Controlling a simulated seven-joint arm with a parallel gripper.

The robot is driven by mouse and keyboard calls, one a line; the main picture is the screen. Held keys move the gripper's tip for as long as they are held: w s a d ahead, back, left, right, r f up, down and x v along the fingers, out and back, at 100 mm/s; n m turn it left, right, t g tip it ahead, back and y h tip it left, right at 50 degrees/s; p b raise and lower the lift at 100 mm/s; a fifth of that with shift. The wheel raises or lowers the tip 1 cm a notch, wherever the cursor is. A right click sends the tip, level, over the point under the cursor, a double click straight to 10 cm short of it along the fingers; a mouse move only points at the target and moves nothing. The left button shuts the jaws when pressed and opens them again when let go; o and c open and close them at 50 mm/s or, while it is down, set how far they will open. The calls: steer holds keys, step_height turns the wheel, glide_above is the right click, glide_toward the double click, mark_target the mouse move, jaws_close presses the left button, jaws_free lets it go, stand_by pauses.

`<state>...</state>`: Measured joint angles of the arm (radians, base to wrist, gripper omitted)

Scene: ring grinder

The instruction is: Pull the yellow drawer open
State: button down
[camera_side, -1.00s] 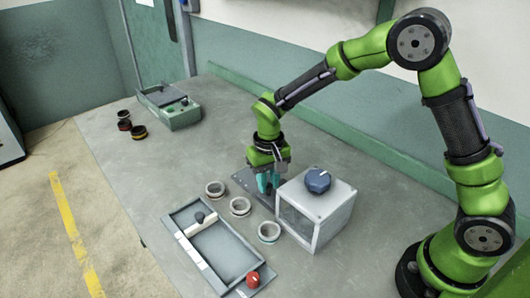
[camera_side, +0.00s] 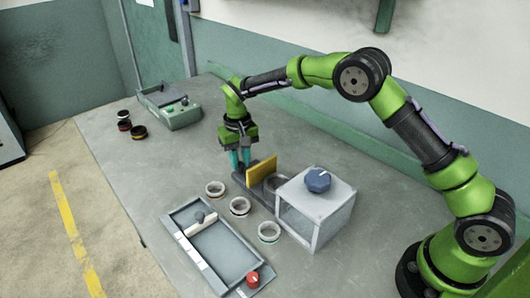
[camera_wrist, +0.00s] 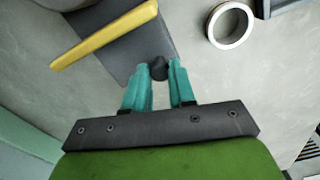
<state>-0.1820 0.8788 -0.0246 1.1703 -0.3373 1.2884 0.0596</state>
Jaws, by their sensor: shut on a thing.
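The yellow drawer panel (camera_side: 262,168) stands upright outside the grey box (camera_side: 318,212), with a gap between them. It rises from a dark grey base plate (camera_side: 240,179) that runs out from the box. In the wrist view the yellow panel (camera_wrist: 105,38) crosses the dark plate (camera_wrist: 115,55) at upper left. My gripper (camera_side: 240,164) is at the plate's outer end, on the far side of the panel from the box. Its teal fingers (camera_wrist: 160,80) are closed on a dark round knob (camera_wrist: 158,67) by the plate's end. In the side view the fingers hide the knob.
Several pale rings (camera_side: 239,206) lie in front of the plate and box; one ring (camera_wrist: 230,25) is close by in the wrist view. A shallow tray (camera_side: 228,256) with a red knob is at the front. A green-grey device (camera_side: 180,115) stands far left.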

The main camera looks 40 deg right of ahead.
steer(key=c, duration=0.9)
jaws_free()
steer(key=shift+c, duration=0.2)
step_height(320, 180, up, 17)
steer(key=shift+w, duration=0.1)
steer(key=s+d+r+t+y, duration=0.1)
steer(key=s+d+t, duration=0.2)
steer(key=s, duration=1.2)
steer(key=s+d+r+m+t+y, duration=0.1)
steer(key=s+t, duration=0.3)
steer(key=s, duration=1.1)
steer(key=shift+d+r, duration=0.55)
steer(key=shift+d, duration=0.35)
